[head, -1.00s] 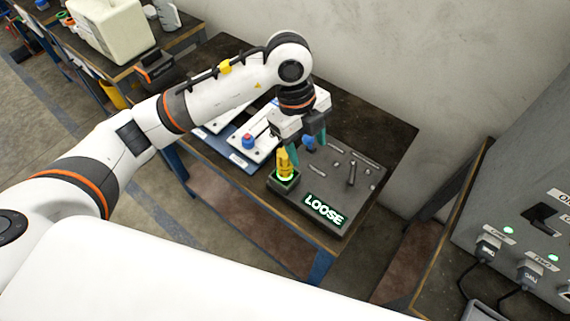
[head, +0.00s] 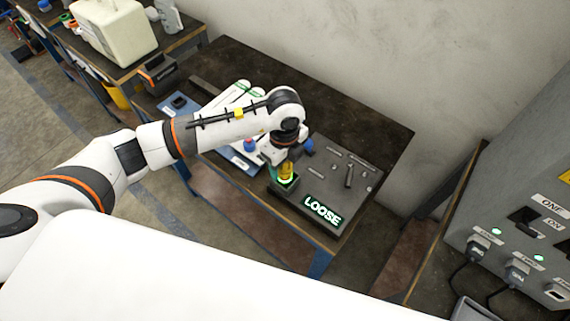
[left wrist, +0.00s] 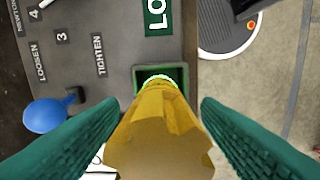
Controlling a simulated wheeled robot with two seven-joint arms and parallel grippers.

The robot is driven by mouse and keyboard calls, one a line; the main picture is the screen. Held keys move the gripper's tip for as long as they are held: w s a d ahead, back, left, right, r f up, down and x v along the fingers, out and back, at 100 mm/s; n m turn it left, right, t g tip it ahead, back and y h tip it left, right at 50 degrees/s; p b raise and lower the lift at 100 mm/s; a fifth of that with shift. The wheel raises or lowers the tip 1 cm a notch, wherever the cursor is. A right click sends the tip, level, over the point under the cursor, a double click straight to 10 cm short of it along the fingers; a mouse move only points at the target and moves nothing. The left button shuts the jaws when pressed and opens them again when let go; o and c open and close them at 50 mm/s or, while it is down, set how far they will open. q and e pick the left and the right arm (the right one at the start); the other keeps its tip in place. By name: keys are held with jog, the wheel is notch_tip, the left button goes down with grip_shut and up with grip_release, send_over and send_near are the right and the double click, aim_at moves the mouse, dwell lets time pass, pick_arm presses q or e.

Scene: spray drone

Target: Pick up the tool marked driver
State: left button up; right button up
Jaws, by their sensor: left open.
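A yellow tool (head: 286,170) with a faceted handle stands in a green-lit square socket at the corner of the grey tool panel (head: 335,178). I take it for the driver, though I can read no such mark on it. In the left wrist view the yellow handle (left wrist: 160,135) fills the lower middle, its lower end in the socket (left wrist: 181,76). My left gripper (head: 284,164) is over it, its green fingers open on either side of the handle, with gaps still showing near the tips. My right gripper is out of view.
The panel shows a lit LOOSE sign (head: 323,210). A blue knob (left wrist: 48,116) stands close to my left finger. A blue mat (head: 243,165) with white parts lies left of the panel. A wall is behind; a grey switch cabinet (head: 520,200) stands right.

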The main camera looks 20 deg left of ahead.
pick_arm(q)
jog(key=shift+f, duration=0.7)
jog(key=c, duration=1.3)
